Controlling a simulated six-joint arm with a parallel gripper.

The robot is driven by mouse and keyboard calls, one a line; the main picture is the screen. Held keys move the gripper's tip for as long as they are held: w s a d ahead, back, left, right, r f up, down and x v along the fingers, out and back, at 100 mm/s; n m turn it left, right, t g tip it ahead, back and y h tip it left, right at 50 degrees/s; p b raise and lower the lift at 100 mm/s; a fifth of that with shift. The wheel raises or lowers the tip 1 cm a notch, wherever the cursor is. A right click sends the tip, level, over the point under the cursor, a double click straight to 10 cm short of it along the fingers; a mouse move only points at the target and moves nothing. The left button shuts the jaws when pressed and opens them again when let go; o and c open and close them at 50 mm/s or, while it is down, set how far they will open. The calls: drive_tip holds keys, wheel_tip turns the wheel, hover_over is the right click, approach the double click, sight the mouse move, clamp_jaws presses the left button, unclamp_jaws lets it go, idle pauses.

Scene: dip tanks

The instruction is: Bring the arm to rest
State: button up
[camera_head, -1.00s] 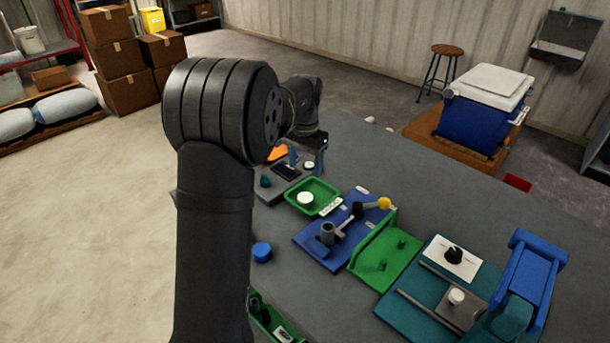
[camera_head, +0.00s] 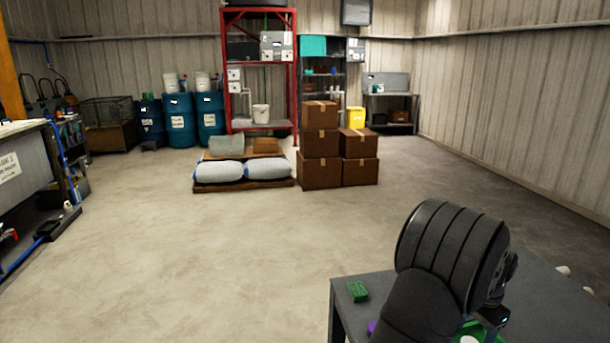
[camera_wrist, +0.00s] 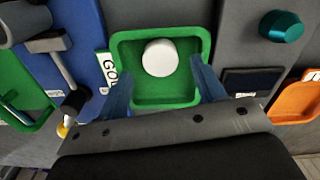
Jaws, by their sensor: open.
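My gripper (camera_wrist: 165,92) shows in the wrist view with its two blue fingers spread apart and nothing between them. It hangs above a green tray (camera_wrist: 191,52) that holds a white round piece (camera_wrist: 160,58). The fingers overlap the tray's near side in the picture; whether they touch it I cannot tell. In the head view my arm stands at the lower right over the grey table (camera_head: 340,312), and its fingers are hidden there.
A teal knob (camera_wrist: 281,26) and an orange tray (camera_wrist: 298,103) lie right. A green block (camera_head: 357,291) sits at the table's corner. Open floor (camera_head: 200,250) lies beyond, before stacked boxes (camera_head: 320,143).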

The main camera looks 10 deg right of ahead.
sight(471, 341)
wheel_tip(471, 341, down, 4)
drive_tip(key=shift+r, duration=0.2)
wheel_tip(471, 341, up, 2)
drive_tip(key=shift+r, duration=0.95)
